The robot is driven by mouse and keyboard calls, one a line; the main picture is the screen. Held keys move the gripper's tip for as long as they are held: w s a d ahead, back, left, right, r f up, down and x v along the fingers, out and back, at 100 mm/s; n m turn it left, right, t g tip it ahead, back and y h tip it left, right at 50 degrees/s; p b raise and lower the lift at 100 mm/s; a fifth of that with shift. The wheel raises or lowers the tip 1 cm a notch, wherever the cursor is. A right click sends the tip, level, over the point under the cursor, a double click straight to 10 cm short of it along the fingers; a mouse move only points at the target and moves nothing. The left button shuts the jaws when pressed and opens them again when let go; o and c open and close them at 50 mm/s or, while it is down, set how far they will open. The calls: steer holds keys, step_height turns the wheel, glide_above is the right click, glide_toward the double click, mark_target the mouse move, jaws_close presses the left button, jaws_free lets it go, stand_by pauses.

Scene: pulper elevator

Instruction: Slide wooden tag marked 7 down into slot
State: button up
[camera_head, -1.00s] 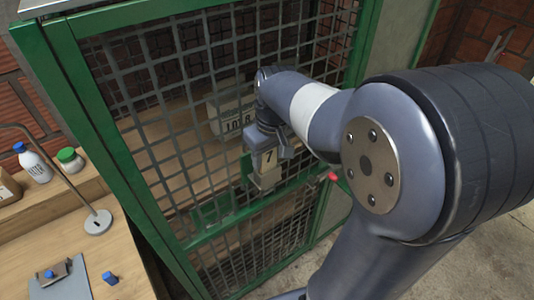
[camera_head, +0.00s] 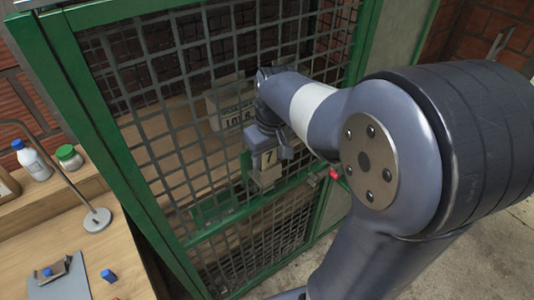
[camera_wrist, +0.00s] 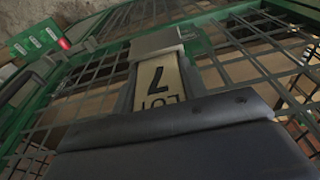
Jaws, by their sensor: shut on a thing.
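The wooden tag marked 7 (camera_head: 268,159) is held upright by my gripper (camera_head: 267,146) in front of the green-framed mesh gate. In the wrist view the tag (camera_wrist: 159,80) shows upside down, with "LOT" and "7" on a pale face. My gripper (camera_wrist: 160,108) is shut on it. A light metal block (camera_wrist: 156,43) lies at the tag's far end, and it shows below the tag in the head view (camera_head: 266,178). It looks like the slot holder. How deep the tag sits in it cannot be told.
A box with lot lettering (camera_head: 232,112) stands behind the mesh gate (camera_head: 165,110). A red button (camera_head: 335,173) is right of the gripper.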

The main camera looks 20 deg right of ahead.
steer(key=o, duration=1.1)
steer(key=shift+c, duration=0.2)
steer(key=shift+r, duration=0.1)
step_height(320, 180, up, 11)
steer(key=s, duration=0.1)
steer(key=shift+s+d+f, duration=0.2)
steer(key=shift+s+d, duration=0.05)
steer(key=shift+s, duration=0.05)
steer(key=shift+f, duration=0.15)
steer(key=f, duration=0.3)
steer(key=w+f, duration=0.1)
steer(key=f, duration=0.6)
steer(key=shift+w+a+f, duration=0.25)
steer(key=shift+r+p, duration=0.4)
steer(key=shift+r, duration=0.2)
